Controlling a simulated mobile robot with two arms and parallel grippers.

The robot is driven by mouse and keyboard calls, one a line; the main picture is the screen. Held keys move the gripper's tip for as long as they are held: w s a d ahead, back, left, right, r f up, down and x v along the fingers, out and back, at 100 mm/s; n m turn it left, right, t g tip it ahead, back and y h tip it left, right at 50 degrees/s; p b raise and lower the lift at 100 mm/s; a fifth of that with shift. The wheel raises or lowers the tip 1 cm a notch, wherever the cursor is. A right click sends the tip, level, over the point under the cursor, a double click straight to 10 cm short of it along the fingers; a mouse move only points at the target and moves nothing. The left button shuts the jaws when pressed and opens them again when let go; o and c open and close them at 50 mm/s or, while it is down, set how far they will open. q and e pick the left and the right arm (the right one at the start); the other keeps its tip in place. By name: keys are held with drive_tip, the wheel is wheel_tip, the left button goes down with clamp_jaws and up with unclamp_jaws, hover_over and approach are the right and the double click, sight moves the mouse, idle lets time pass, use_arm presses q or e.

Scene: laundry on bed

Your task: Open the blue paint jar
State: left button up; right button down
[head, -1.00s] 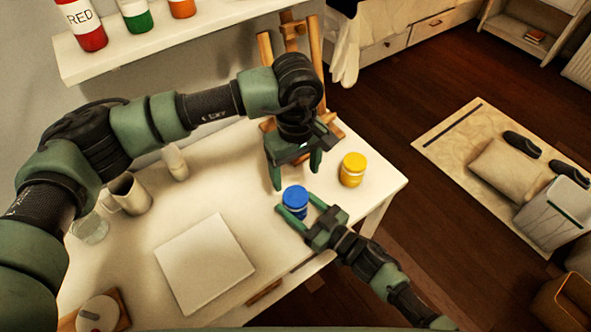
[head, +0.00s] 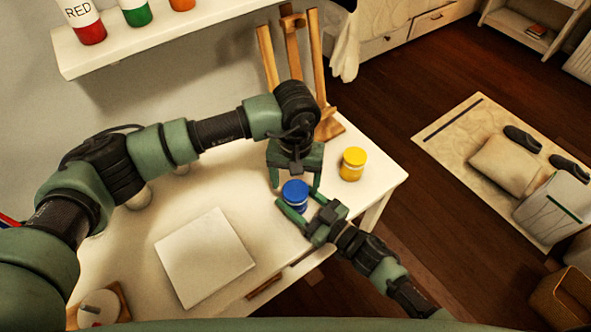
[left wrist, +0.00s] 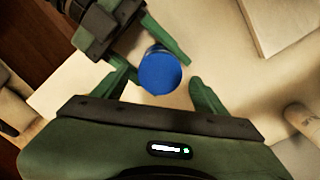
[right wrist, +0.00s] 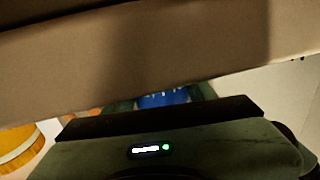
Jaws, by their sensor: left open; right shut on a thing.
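The blue paint jar (head: 294,196) stands upright on the white table near its front right edge. Its round blue lid shows from above in the left wrist view (left wrist: 160,73). My right gripper (head: 302,203) is shut on the jar's side, reaching in from the table's front. The jar is partly visible between its fingers in the right wrist view (right wrist: 165,99). My left gripper (head: 296,182) is open and points down just above and behind the lid. In the left wrist view its fingers (left wrist: 163,88) are spread on either side of the lid, with no clear contact.
A yellow paint jar (head: 352,164) stands on the table right of the blue one. A wooden easel (head: 290,45) is behind. A blank white canvas (head: 205,258) lies to the left. A shelf (head: 165,50) with paint bottles hangs above. A lidded round item (head: 99,308) is at lower left.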

use_arm(q)
drive_tip(key=shift+f, duration=0.85)
